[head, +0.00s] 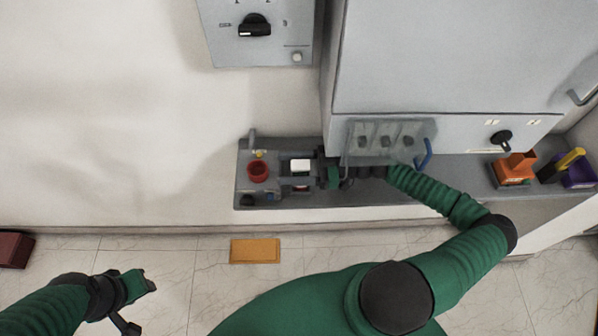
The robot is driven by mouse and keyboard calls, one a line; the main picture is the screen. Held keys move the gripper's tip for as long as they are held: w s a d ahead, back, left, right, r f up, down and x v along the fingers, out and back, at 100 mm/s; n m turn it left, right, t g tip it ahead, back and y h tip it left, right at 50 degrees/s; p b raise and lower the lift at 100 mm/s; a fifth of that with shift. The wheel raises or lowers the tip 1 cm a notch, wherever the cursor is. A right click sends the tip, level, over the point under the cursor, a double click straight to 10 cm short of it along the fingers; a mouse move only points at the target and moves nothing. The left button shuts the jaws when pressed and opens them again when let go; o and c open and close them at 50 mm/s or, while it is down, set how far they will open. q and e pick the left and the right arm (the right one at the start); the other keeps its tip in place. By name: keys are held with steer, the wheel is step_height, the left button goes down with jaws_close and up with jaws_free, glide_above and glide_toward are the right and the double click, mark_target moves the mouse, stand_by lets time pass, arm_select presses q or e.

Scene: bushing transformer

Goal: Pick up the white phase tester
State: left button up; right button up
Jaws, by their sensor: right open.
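A small white block that looks like the white phase tester (300,166) is on the grey shelf, right of a red round part. My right gripper (303,174) reaches in from the right with its fingers at the tester. It is open, and parts of the tester are covered by it. I cannot tell whether the fingers touch it. My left gripper (137,303) is at the lower left, over the floor and far from the shelf. Whether its jaws are open or shut is unclear.
The grey shelf (455,170) runs along the wall beneath a large grey cabinet (440,60). The red round part (258,171) is left of the tester. An orange device (514,169) and a purple one (579,173) stand at the right. A yellow-orange plate (255,251) lies on the floor.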

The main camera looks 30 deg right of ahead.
steer(key=shift+w+d+f, duration=0.15)
steer(key=shift+d, duration=0.2)
steer(key=shift+c, duration=0.6)
steer(key=shift+a, duration=0.35)
jaws_close()
steer(key=shift+d, duration=0.1)
steer(key=shift+d+r, duration=0.15)
steer(key=shift+r, duration=0.05)
